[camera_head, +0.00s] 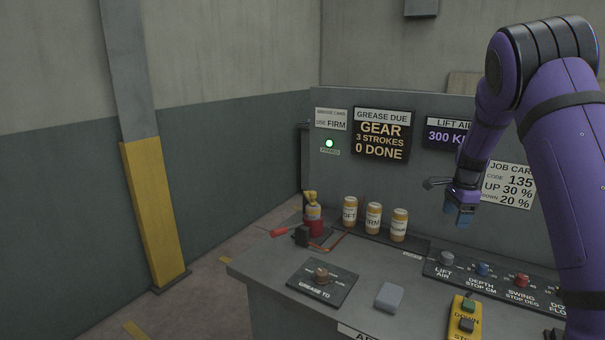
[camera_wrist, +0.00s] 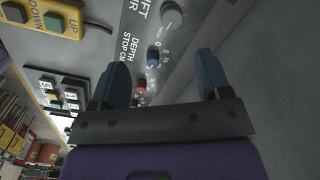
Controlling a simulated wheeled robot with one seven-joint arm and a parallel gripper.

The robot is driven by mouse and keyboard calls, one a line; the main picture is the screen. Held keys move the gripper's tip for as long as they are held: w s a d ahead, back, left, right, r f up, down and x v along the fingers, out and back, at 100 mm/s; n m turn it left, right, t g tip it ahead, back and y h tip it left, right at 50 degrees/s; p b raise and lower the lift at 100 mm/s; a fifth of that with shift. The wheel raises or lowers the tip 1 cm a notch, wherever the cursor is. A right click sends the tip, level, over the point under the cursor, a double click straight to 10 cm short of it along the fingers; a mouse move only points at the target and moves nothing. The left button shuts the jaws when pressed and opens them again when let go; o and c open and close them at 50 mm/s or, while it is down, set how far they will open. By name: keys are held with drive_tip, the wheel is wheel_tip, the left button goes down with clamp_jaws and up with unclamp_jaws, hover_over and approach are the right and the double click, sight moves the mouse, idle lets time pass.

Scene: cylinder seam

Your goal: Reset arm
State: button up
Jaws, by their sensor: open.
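My gripper (camera_head: 460,214) hangs above the back part of the grey console in the head view, below my raised purple arm. Its two blue fingers stand apart with nothing between them in the wrist view (camera_wrist: 166,82). Behind them lie the control strip's LIFT AIR knob (camera_wrist: 172,13), the blue DEPTH STOP knob (camera_wrist: 152,56) and a red knob (camera_wrist: 140,86). The strip also shows in the head view, with the blue knob (camera_head: 484,269) and the red SWING STOP knob (camera_head: 521,281). My arm hides part of the console's right side.
Several labelled canisters (camera_head: 373,218) stand along the console's back. A red and yellow grease device (camera_head: 313,222) with a red-tipped lever is at left. A GREASE TO dial (camera_head: 321,274), a grey block (camera_head: 389,297) and a yellow button pendant (camera_head: 464,318) lie in front. Floor at left is clear.

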drive_tip(key=s+a+r+n+t, duration=0.1)
drive_tip(key=s+a+r+n, duration=0.25)
drive_tip(key=s+r, duration=0.35)
drive_tip(key=s+a+r+n+t+y, duration=0.1)
drive_tip(key=s+a+r+n, duration=0.25)
drive_tip(key=s+r, duration=0.25)
drive_tip(key=s+a+r+n+t, duration=0.1)
drive_tip(key=s+a+r+n, duration=0.1)
drive_tip(key=s+a+r, duration=0.35)
drive_tip(key=s+a+r+n+t, duration=0.1)
drive_tip(key=s+n, duration=0.3)
drive_tip(key=s, duration=0.8)
drive_tip(key=s+a+r+n+h, duration=0.1)
drive_tip(key=s+n, duration=0.4)
drive_tip(key=s, duration=0.7)
drive_tip(key=shift+a+r+t, duration=0.4)
drive_tip(key=shift+a, duration=0.5)
idle(0.5)
